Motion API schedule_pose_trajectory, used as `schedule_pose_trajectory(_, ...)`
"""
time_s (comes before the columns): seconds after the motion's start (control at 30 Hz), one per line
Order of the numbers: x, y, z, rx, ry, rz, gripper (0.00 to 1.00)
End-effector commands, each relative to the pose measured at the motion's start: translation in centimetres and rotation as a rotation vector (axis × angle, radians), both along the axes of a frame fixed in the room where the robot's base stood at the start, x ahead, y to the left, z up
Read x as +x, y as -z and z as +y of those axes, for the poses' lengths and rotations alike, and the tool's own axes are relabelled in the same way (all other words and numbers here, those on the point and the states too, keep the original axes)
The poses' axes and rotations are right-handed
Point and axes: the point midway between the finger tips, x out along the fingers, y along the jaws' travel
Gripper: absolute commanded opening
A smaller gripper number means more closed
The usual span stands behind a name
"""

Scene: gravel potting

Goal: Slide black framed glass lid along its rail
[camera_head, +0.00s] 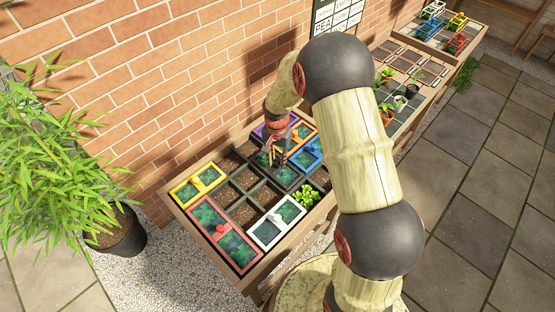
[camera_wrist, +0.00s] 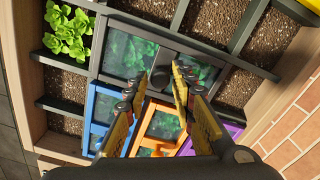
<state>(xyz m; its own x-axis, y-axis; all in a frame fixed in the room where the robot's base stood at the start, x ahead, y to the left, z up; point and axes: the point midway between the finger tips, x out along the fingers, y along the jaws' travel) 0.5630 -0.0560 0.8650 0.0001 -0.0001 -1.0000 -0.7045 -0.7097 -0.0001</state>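The black framed glass lid (camera_wrist: 130,52) lies in the planter grid in the wrist view, with green leaves showing through its panes. A dark round knob (camera_wrist: 162,78) stands at its middle. It also shows in the head view (camera_head: 288,176), partly behind my gripper. My gripper (camera_wrist: 156,76) points down over the lid, its yellow-padded fingers apart on either side of the knob. In the head view my gripper (camera_head: 276,158) is low over the lid. I cannot tell whether the fingers touch the knob.
Blue (camera_head: 310,152), orange (camera_wrist: 162,124), purple (camera_wrist: 231,128), yellow (camera_head: 198,182), red (camera_head: 222,236) and white (camera_head: 277,222) framed lids lie around it. Open soil cells (camera_wrist: 240,87) adjoin it. A lettuce (camera_wrist: 68,30) grows nearby. The brick wall (camera_head: 130,90) stands behind the planter.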

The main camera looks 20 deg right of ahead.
Motion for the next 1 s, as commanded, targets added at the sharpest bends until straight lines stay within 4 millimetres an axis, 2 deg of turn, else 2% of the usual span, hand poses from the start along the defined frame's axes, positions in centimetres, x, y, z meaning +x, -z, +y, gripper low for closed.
schedule_pose_trajectory(0.17, 0.0, 0.0, 0.0, 0.0, 0.0, 0.0, 0.37)
schedule_pose_trajectory(0.47, 0.0, -0.1, 0.0, 0.0, 0.0, 0.0, 0.37)
schedule_pose_trajectory(0.57, 0.0, -0.7, 0.0, 0.0, 0.0, -0.001, 0.37)
schedule_pose_trajectory(0.67, 0.1, -2.1, 0.0, -0.001, 0.0, -0.004, 0.37)
schedule_pose_trajectory(1.0, 0.1, -8.9, 0.0, -0.001, 0.0, -0.004, 0.37)
